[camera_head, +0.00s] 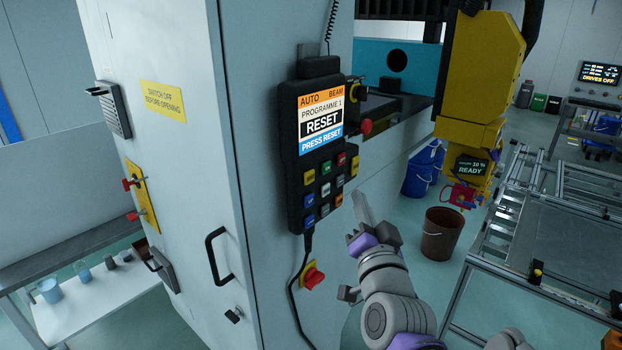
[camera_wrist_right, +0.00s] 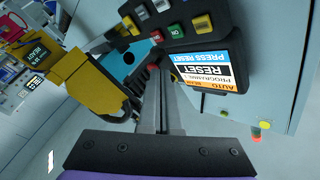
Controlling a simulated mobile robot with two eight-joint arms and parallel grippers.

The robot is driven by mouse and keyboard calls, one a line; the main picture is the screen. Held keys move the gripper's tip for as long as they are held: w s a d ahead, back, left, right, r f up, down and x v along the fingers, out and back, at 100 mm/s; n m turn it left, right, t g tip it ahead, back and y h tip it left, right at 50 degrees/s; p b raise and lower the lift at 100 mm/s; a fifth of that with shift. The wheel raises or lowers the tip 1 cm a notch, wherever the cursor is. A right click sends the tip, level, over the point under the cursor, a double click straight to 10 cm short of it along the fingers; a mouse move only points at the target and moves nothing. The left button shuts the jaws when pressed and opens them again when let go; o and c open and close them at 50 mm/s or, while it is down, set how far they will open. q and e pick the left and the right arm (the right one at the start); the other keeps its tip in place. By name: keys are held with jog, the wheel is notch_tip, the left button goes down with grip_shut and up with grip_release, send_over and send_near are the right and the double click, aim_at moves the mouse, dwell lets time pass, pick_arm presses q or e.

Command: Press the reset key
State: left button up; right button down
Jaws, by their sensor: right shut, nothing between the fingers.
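A dark control pendant (camera_head: 291,195) hangs on the side of the pale cabinet. Its lit screen (camera_head: 321,124) reads AUTO, PROGRAMME 1, RESET and PRESS RESET. Below the screen is a keypad (camera_head: 325,188) of several small coloured keys; their labels are too small to read, so I cannot tell which is reset. My right gripper (camera_head: 361,208) is shut and empty, right of the keypad's lower part and apparently apart from it. In the right wrist view, the shut fingers (camera_wrist_right: 164,92) point towards the pendant (camera_wrist_right: 215,17), whose screen appears upside down.
A red knob (camera_head: 366,126) juts out right of the pendant. A red and yellow switch (camera_head: 313,276) and a hanging cable are below it. A yellow machine arm (camera_head: 483,75) hangs at the right, above a brown bucket (camera_head: 440,235) and near a metal frame table (camera_head: 560,235).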

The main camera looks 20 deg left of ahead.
aim_at(315, 175)
pick_arm(q)
jog(key=f+b, duration=0.1)
jog(key=s+f+b, duration=0.1)
jog(key=f, duration=0.1)
jog(key=shift+s+f, duration=0.1)
jog(key=shift+f, duration=0.15)
pick_arm(e)
jog(key=w+a, duration=0.2)
jog(key=a, duration=0.6)
jog(key=shift+w, duration=0.4)
jog(key=shift+a, duration=0.1)
dwell(1.1)
jog(key=shift+w+a, duration=0.15)
jog(key=shift+a, duration=0.1)
pick_arm(q)
jog(key=shift+r, duration=0.1)
pick_arm(e)
jog(key=shift+w+a, duration=0.1)
jog(key=shift+a, duration=0.3)
dwell(0.5)
jog(key=shift+d, duration=0.2)
pick_arm(q)
jog(key=shift+r, duration=0.25)
pick_arm(e)
jog(key=shift+s+d, duration=0.25)
jog(key=shift+d, duration=0.4)
